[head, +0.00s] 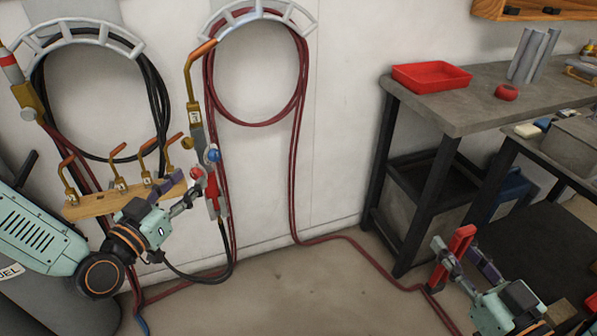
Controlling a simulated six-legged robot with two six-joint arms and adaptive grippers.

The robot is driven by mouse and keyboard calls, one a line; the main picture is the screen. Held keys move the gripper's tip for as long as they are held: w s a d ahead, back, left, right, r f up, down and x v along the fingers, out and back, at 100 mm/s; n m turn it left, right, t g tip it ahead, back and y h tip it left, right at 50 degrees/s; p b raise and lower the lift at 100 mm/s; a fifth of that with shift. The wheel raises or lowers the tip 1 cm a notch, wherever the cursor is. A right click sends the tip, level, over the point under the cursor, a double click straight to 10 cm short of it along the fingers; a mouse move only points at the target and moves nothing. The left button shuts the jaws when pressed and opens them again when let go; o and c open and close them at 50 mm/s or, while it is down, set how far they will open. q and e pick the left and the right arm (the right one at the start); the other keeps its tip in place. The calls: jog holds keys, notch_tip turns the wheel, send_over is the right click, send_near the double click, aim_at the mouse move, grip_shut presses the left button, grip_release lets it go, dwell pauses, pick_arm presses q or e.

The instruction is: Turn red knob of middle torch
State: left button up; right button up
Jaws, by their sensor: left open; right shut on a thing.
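The middle torch (194,112) hangs upright on the wall, with a brass neck bent at the top. Its red knob (197,173) sits low on its left side, and a blue knob (213,156) is just above right. My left gripper (189,184) is open, with its fingers close to the red knob from below left. Whether they touch it I cannot tell. My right gripper (462,258) is shut on a red bar (461,243) at the lower right, far from the torch.
A wooden rack (125,200) with several brass nozzles stands behind my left arm. Another torch (28,95) hangs at the far left. Dark red hoses (297,190) hang from the wall and run across the floor. A workbench (440,112) with a red tray (431,77) stands right.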

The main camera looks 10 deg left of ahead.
pick_arm(q)
jog(key=shift+w+d+b, duration=0.15)
jog(key=shift+w, duration=0.45)
jog(key=shift+w+d+b, duration=0.15)
jog(key=shift+w, duration=0.4)
jog(key=shift+s+a, duration=0.1)
jog(key=shift+s, duration=0.1)
jog(key=shift+w, duration=0.15)
jog(key=c, duration=0.5)
grip_shut()
